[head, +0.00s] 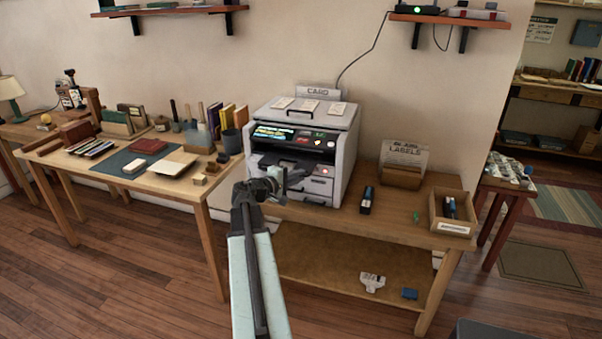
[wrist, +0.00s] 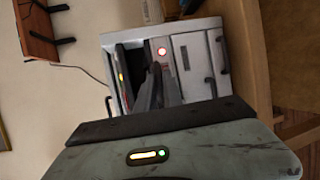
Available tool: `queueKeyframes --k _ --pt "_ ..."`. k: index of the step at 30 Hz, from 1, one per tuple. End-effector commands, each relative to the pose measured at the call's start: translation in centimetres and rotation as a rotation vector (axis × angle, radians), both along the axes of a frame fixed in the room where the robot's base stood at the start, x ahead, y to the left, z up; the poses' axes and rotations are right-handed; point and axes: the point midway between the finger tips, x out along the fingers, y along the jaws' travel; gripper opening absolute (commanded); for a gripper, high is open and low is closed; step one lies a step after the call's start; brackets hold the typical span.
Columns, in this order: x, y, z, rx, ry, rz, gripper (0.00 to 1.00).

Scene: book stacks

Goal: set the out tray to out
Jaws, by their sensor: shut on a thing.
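The printer (head: 346,130) is a grey-white machine on a wooden bench, with a lit screen on its front. Its out tray (head: 306,165) is the dark piece at the slot below the screen. My gripper (head: 281,175) is at the left part of that slot and is shut on the tray's front. In the wrist view the fingers (wrist: 156,74) reach into the dark slot area of the printer (wrist: 192,50), close together. They hide the grip itself, and how far the tray sticks out is hard to tell. A red light (wrist: 161,51) glows beside the fingers.
A labels box (head: 401,175), a dark blue stamp-like item (head: 366,200) and an open wooden box (head: 452,217) stand right of the printer. A table (head: 200,193) with books and cups is at the left. A lower shelf (head: 320,262) holds two small items.

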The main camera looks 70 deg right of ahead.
Motion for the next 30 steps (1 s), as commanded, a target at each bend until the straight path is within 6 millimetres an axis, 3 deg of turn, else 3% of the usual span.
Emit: queueKeyframes --k 4,7,17,30 --pt "0.0 0.2 -0.2 0.006 -0.003 -0.004 0.00" --pt "0.0 0.2 -0.2 0.006 -0.003 -0.004 0.33" --pt "0.1 0.3 -0.1 0.004 -0.003 -0.003 0.33" --pt "2.4 7.0 1.4 0.005 -0.004 -0.002 0.33"
